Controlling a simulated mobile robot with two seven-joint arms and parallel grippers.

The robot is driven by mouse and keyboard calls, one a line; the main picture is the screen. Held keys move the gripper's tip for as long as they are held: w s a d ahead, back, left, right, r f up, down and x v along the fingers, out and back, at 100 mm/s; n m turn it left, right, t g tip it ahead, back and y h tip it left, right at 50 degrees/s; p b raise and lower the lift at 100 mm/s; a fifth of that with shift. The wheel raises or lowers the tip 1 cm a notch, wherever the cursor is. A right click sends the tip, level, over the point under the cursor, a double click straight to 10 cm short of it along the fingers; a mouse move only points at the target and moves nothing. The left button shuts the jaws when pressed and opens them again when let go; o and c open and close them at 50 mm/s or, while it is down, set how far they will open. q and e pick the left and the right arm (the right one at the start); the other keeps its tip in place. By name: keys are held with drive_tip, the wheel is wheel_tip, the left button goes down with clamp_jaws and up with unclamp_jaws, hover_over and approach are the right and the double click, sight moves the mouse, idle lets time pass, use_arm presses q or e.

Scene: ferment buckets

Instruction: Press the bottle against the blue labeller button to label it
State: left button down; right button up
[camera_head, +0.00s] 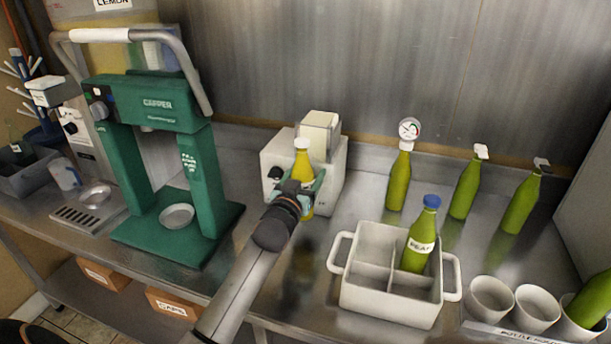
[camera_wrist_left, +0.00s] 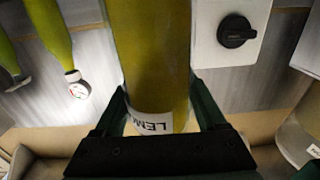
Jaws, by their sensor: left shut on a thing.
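The yellow bottle (camera_head: 303,167) with a white cap stands upright in my left gripper (camera_head: 297,190), in front of the white labeller (camera_head: 330,150). In the left wrist view the bottle (camera_wrist_left: 152,50) fills the space between my fingers (camera_wrist_left: 160,115). A white label (camera_wrist_left: 155,124) reading "LEM" shows on it, partly hidden by the gripper. The labeller (camera_wrist_left: 228,55) with its black knob (camera_wrist_left: 237,31) shows beside the bottle. The blue button is not visible. I cannot tell whether bottle and labeller touch. My right gripper is not in view.
A green capper (camera_head: 155,105) stands left of the labeller. A white divided crate (camera_head: 390,300) holds a green bottle (camera_head: 420,245) with a blue cap and "PEAR" label. Several green bottles stand behind it, one with a gauge (camera_head: 409,130). White cups (camera_head: 490,298) stand at the right.

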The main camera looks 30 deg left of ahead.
use_arm(q)
drive_tip(key=shift+w+a+r, duration=0.15)
drive_tip(key=shift+w+r, duration=0.1)
drive_tip(key=shift+w, duration=0.4)
drive_tip(key=shift+s, duration=0.1)
idle(0.3)
drive_tip(key=shift+p+v, duration=0.45)
drive_tip(key=shift+v, duration=0.45)
drive_tip(key=shift+p+v, duration=0.65)
drive_tip(key=shift+v, duration=0.85)
drive_tip(key=shift+f, duration=0.1)
